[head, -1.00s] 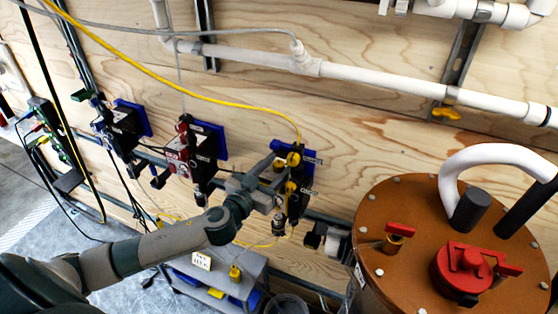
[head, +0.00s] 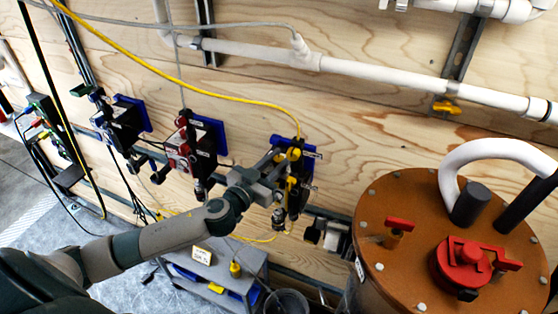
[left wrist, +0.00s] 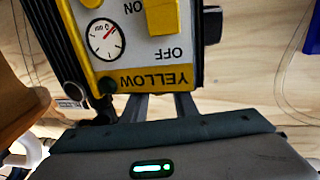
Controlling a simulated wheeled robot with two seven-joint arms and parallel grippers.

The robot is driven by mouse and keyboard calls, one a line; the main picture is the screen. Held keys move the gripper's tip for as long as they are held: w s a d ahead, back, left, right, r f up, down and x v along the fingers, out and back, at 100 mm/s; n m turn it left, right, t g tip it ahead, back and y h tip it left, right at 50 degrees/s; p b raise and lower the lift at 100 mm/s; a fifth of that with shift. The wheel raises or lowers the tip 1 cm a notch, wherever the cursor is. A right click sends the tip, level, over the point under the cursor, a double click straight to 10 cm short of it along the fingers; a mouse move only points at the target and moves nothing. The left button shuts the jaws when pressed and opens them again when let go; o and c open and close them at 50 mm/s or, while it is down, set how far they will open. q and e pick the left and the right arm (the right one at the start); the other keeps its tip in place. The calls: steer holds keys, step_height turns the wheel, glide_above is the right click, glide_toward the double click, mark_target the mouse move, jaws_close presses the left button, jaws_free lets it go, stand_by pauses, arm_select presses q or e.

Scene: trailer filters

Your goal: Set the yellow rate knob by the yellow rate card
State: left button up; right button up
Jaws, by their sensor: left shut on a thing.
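The yellow-marked pump unit (head: 306,172) hangs on its blue backplate on the plywood wall. The yellow rate knob (head: 293,154) is at its top. My left gripper (head: 282,157) reaches it from the left and appears shut on the knob; the fingertips are partly hidden. In the left wrist view, the unit's face (left wrist: 143,52) shows upside down, with a YELLOW label, ON and OFF marks, a yellow switch and a round dial with a red needle. The left fingers (left wrist: 161,106) run behind the label edge. A small pale card (head: 202,255) stands on the cart, its text unreadable. My right gripper is not in view.
Red-marked (head: 184,155) and blue-marked (head: 122,122) units hang left along the wall. A brown tank (head: 405,240) with red valves stands close on the right. A grey cart (head: 250,262) holding a yellow bottle (head: 235,269) is below my arm. White pipes run above.

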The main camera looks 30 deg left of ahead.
arm_select(q)
steer(key=shift+a+f+m+h+b, duration=0.1)
steer(key=shift+f+m+h+b, duration=0.1)
steer(key=shift+m+h+b, duration=0.65)
steer(key=m+h+b, duration=0.1)
steer(key=m+g+h, duration=0.1)
steer(key=h, duration=0.1)
steer(key=shift+r+g+h+b, duration=0.1)
steer(key=shift+g+h+b, duration=0.2)
steer(key=shift+b, duration=0.1)
steer(key=m+g+h, duration=0.1)
steer(key=h, duration=0.1)
steer(key=m+g+h, duration=0.1)
steer(key=m+h, duration=0.1)
steer(key=shift+w+r+g+b, duration=0.1)
steer(key=shift+r+g+b, duration=0.05)
steer(key=shift+g+b, duration=0.2)
steer(key=shift+m+g+h, duration=1.15)
steer(key=shift+g+h, duration=0.1)
steer(key=shift+g, duration=0.1)
steer(key=o, duration=1)
steer(key=shift+o, duration=0.2)
steer(key=shift+b, duration=0.3)
